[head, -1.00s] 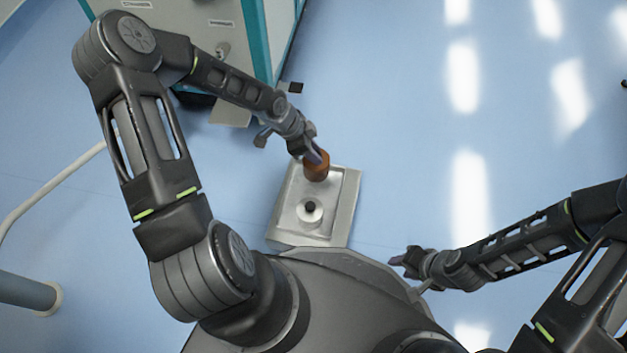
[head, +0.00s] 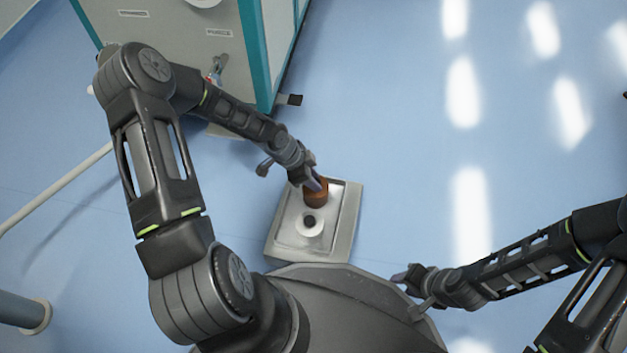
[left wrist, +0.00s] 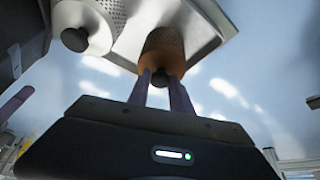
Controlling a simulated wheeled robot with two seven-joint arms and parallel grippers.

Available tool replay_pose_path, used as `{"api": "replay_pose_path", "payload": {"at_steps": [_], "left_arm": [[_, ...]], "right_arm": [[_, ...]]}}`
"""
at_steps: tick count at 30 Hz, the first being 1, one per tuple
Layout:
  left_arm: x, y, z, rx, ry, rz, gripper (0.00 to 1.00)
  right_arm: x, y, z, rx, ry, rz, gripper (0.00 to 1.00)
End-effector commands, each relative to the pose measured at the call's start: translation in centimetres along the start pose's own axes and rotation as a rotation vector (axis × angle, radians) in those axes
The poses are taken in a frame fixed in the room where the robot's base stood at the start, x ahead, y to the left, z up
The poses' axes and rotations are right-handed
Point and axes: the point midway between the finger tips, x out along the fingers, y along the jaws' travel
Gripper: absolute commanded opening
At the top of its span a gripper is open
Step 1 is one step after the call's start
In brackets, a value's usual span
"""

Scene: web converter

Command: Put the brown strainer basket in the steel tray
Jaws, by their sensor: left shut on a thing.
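The brown strainer basket (head: 316,194) is at the far end of the steel tray (head: 345,225) in the head view. My left gripper (head: 316,184) is shut on it from above. In the left wrist view the basket (left wrist: 163,50) shows its perforated side and a dark knob between the fingers (left wrist: 163,80). Whether its far end touches the tray floor cannot be told. A white, dark-knobbed strainer (head: 309,226) stands in the tray, nearer my body, close to the brown one. My right gripper (head: 403,277) is empty-looking, right of the tray; its finger gap is unclear.
A grey and teal machine cabinet (head: 225,50) stands at the upper left, with a small dark foot (head: 290,99) by its corner. A pale hose (head: 55,185) runs on the left. The blue floor right of the tray is clear.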

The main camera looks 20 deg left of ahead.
Motion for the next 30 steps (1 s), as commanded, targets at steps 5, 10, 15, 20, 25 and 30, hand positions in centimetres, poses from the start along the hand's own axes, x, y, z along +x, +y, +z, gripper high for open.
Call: {"api": "replay_pose_path", "payload": {"at_steps": [5,10,15,20,25,30], "left_arm": [[-0.1,0.0,-0.1,0.001,0.000,-0.001,0.00],[0.1,0.0,0.0,0.001,0.000,0.000,0.31],[0.1,0.0,0.0,0.001,0.000,0.000,0.45],[0.1,0.0,0.0,0.001,0.000,0.000,0.47],[-0.1,0.0,0.0,0.001,0.000,0.000,0.47],[-1.6,-0.1,-0.2,0.000,0.000,-0.002,0.47]], "right_arm": [[-0.1,0.0,0.0,0.000,0.000,0.000,0.36],[0.0,0.0,0.0,0.000,0.000,-0.001,0.36],[0.0,0.0,0.0,0.000,-0.001,0.000,0.36],[0.1,0.0,0.0,0.000,-0.001,0.000,0.36],[-0.1,0.0,0.0,0.000,-0.001,0.000,0.36],[-0.8,-0.3,0.1,-0.001,-0.002,0.001,0.36]]}}
